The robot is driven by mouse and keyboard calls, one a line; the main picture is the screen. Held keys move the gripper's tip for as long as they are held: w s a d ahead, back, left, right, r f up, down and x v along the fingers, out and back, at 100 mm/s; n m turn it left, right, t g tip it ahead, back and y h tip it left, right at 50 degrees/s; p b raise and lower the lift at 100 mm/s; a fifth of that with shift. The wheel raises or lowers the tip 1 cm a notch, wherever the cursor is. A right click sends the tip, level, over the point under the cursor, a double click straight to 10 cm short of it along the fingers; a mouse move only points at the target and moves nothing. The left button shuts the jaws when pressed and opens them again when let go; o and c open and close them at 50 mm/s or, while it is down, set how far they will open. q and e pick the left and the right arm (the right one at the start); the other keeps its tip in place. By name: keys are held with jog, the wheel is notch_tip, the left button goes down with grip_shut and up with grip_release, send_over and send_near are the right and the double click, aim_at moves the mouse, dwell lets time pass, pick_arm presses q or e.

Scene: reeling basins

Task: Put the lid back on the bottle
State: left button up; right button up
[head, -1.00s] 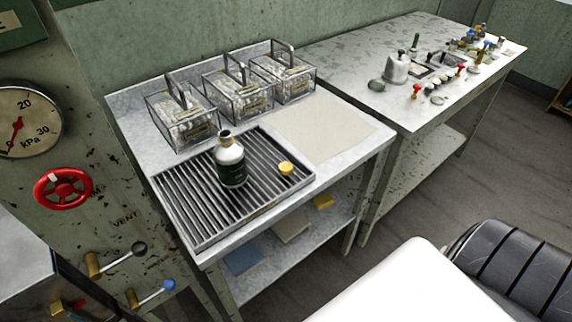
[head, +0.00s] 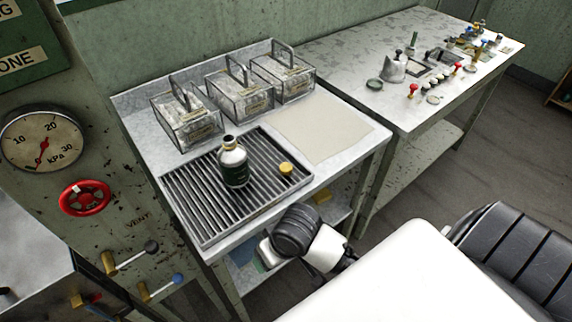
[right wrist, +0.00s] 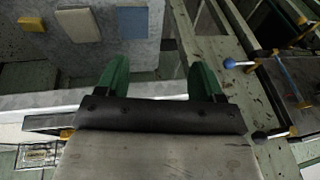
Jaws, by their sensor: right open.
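The dark bottle (head: 233,170) with a pale shoulder stands upright on the ribbed drain tray (head: 200,236), its dark mouth uncovered. The small yellow lid (head: 286,168) lies on the same tray, to the right of the bottle and apart from it. My right gripper (right wrist: 159,65) has two green fingers spread wide with nothing between them. In the right wrist view it is by the table's lower shelf, away from bottle and lid, neither of which I can make out there. In the head view an arm of mine is by the table's front edge. My left gripper is not in view.
Several wire-framed glass boxes (head: 240,92) stand behind the tray. A beige mat (head: 322,128) is bare. Blue (right wrist: 132,22) and beige (right wrist: 78,25) pieces lie on the lower shelf. Valve levers (head: 128,258) stick out at left. A second table (head: 350,60) holds small items.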

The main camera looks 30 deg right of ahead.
jog(key=w+d+r+m, duration=0.1)
jog(key=w, duration=0.2)
jog(key=w+d+r+m+g, duration=0.1)
jog(key=w+d+r+m, duration=0.1)
jog(key=w, duration=0.2)
jog(key=w+d+r+m+h, duration=0.1)
jog(key=w, duration=0.3)
jog(key=shift+w+d+r+m+g, duration=0.1)
jog(key=shift+d+r+m+g, duration=0.2)
jog(key=shift+g, duration=0.1)
jog(key=w+d+r+m, duration=0.2)
jog(key=w+d, duration=0.1)
jog(key=w+d+r+m, duration=0.1)
jog(key=d, duration=0.1)
jog(key=shift+w+d+r+g+h, duration=0.1)
jog(key=shift+w+r+g+h, duration=0.1)
jog(key=shift+r+g+h, duration=0.15)
jog(key=w+d+r+m, duration=0.3)
jog(key=d+r+m, duration=0.1)
jog(key=d+r, duration=0.1)
jog(key=shift+d+r+m, duration=0.25)
jog(key=shift+d+m, duration=0.15)
jog(key=shift+d, duration=0.1)
jog(key=shift+g, duration=0.25)
send_over(285, 167)
jog(key=shift+f, duration=2.85)
